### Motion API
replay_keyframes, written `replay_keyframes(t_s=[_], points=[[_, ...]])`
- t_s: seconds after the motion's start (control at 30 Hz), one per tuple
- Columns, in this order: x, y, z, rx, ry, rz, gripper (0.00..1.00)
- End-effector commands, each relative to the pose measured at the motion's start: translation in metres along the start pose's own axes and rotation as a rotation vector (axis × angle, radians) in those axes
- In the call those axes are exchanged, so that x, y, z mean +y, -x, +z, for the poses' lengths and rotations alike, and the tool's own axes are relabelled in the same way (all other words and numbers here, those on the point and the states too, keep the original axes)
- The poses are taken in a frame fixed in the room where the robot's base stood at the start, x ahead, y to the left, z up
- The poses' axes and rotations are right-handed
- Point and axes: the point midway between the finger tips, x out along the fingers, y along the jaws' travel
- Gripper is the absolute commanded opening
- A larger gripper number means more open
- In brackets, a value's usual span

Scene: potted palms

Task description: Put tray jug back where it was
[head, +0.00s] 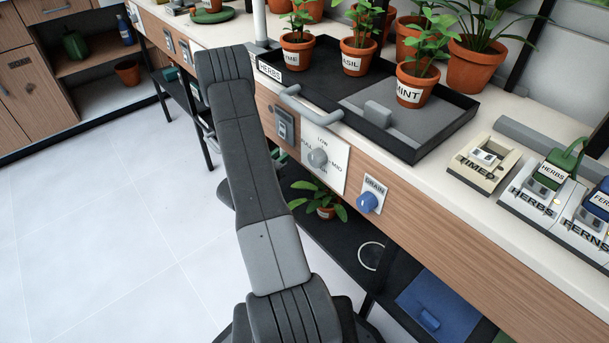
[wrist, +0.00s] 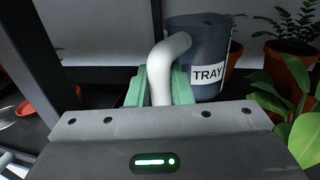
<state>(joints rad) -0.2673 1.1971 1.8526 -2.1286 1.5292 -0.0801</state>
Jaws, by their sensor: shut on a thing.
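The tray jug (wrist: 198,60) is dark blue-grey with a white TRAY label and a pale curved handle (wrist: 165,65). In the wrist view it looks roughly upright. My gripper (wrist: 159,88) is shut on the handle, one green finger on each side. The jug's base is hidden behind my gripper, so I cannot tell whether it touches a surface. In the head view my arm hides the gripper, and I cannot make out the jug. A pale ring outline (head: 371,256) marks the dark lower shelf (head: 345,238) under the bench.
A potted plant (head: 322,200) stands on the lower shelf left of the ring. A blue flat container (head: 434,306) lies right of it. A drain knob (head: 367,203) sticks out from the bench front above. A black herb tray (head: 448,129) holds labelled pots. The left floor is clear.

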Motion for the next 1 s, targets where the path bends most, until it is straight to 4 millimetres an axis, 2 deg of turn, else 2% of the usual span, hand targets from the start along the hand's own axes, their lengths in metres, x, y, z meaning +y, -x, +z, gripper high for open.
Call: replay_keyframes(t_s=[0.23,0.47,0.6,1.0], points=[[0.000,0.001,-0.047,0.000,0.002,0.000,0.00],[0.000,0.001,-0.070,-0.001,0.000,0.000,0.00],[0.000,0.001,-0.092,0.000,0.001,0.000,0.00],[0.000,0.001,-0.099,-0.001,0.000,0.000,0.00]])
